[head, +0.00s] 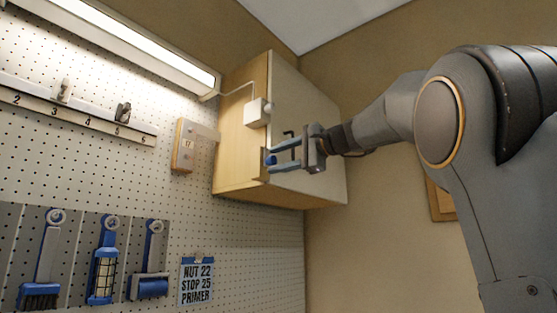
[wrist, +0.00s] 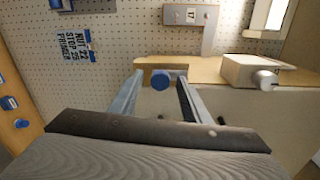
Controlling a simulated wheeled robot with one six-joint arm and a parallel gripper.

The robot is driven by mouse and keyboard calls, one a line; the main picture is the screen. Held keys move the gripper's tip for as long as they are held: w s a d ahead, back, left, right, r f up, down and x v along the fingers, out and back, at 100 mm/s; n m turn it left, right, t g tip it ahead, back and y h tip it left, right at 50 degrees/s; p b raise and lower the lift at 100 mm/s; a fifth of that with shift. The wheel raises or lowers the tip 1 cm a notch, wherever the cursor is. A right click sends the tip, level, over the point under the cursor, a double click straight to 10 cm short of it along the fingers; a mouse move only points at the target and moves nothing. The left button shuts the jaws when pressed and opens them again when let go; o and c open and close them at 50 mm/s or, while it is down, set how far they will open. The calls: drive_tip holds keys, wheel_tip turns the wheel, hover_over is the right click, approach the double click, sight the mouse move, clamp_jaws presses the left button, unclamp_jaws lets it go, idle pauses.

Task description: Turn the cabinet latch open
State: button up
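The wall cabinet (head: 240,160) has wooden sides and a pale front door (head: 305,110), which looks closed. A small blue knob (head: 270,160), apparently the latch, sits near the cabinet's lower edge; it also shows in the wrist view (wrist: 160,82). My gripper (head: 272,159) is open, with its two fingers reaching to the knob. In the wrist view the knob lies between the fingertips (wrist: 160,78), with a visible gap on each side. I cannot tell how deep the knob sits between them. The rest of the latch is largely hidden behind the fingers.
A white box (head: 257,112) with a round knob is on the cabinet edge above my gripper. A dark handle (head: 289,133) is close by the upper finger. A small box marked 17 (wrist: 187,15) is on the pegboard. Tools hang lower left.

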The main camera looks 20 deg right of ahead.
drive_tip(key=b+v, duration=0.1)
drive_tip(key=v, duration=0.7)
drive_tip(key=shift+w+f, duration=0.1)
drive_tip(key=shift+w, duration=0.05)
idle(0.4)
drive_tip(key=a+f+n+g+h+p, duration=0.25)
drive_tip(key=f+g+h, duration=0.35)
drive_tip(key=f, duration=3.2)
drive_tip(key=s+a+f+n+g+h+p, duration=0.1)
drive_tip(key=s+a+f+n+g, duration=0.15)
drive_tip(key=s+f, duration=0.5)
drive_tip(key=s+a+f+n+g+h+p, duration=0.1)
drive_tip(key=s+f+g, duration=0.3)
drive_tip(key=f, duration=0.7)
drive_tip(key=s+f+n+g+h+p, duration=0.1)
drive_tip(key=s+f+n, duration=0.2)
drive_tip(key=s+f, duration=0.2)
drive_tip(key=s+f+n+h, duration=0.1)
drive_tip(key=s+f+n, duration=0.2)
drive_tip(key=s, duration=0.9)
wheel_tip(320, 180, down, 3)
drive_tip(key=shift+d+f+g+p, duration=0.25)
drive_tip(key=shift+g+p, duration=0.1)
drive_tip(key=shift+p, duration=0.05)
